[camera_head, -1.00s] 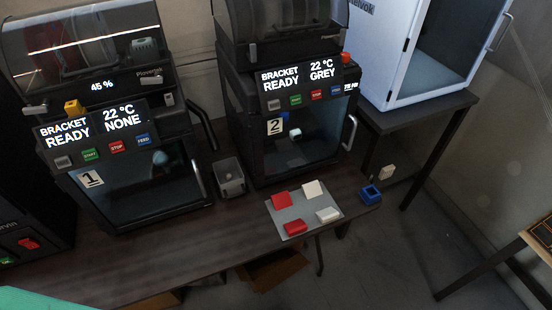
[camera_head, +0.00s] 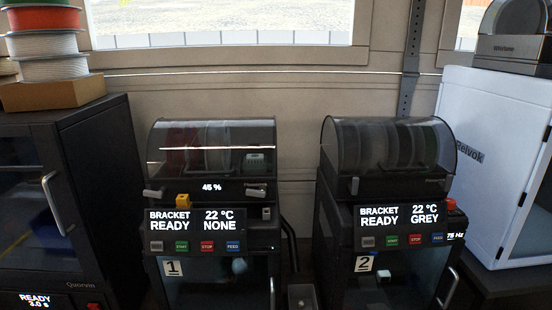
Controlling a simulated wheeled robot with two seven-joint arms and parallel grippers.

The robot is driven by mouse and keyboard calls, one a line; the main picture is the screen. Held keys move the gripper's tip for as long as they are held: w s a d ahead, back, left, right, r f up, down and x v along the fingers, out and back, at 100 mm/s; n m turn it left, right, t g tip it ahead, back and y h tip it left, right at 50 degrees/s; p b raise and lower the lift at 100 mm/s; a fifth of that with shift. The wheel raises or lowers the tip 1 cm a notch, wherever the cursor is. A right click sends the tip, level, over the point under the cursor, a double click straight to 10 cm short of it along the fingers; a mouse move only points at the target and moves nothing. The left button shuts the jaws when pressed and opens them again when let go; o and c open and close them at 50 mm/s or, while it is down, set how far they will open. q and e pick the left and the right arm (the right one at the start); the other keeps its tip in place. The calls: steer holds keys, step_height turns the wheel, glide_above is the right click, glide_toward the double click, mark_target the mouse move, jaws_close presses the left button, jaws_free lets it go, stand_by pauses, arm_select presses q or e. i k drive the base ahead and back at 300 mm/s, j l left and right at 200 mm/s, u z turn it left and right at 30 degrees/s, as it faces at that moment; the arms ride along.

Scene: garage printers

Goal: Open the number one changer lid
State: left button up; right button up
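The number one changer (camera_head: 212,150) sits on top of the printer marked 1 (camera_head: 173,268). Its clear, curved lid (camera_head: 225,135) is down, and spools show dimly inside. A strip on its front reads 45 %, with a light grey lever (camera_head: 153,194) at the left and another at the right. The printer's screen (camera_head: 195,220) reads BRACKET READY, 22 °C, NONE. A small yellow block (camera_head: 183,200) sits at the front left below the changer. Neither of my grippers is in view.
Printer 2 (camera_head: 366,264) stands to the right with its own closed changer (camera_head: 388,150). A white cabinet (camera_head: 492,165) stands at far right. At left, a dark cabinet (camera_head: 100,190) carries a box (camera_head: 52,93) with stacked spools. A narrow gap separates the printers.

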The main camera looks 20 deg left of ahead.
mark_target(202, 148)
steer(key=u, duration=1.2)
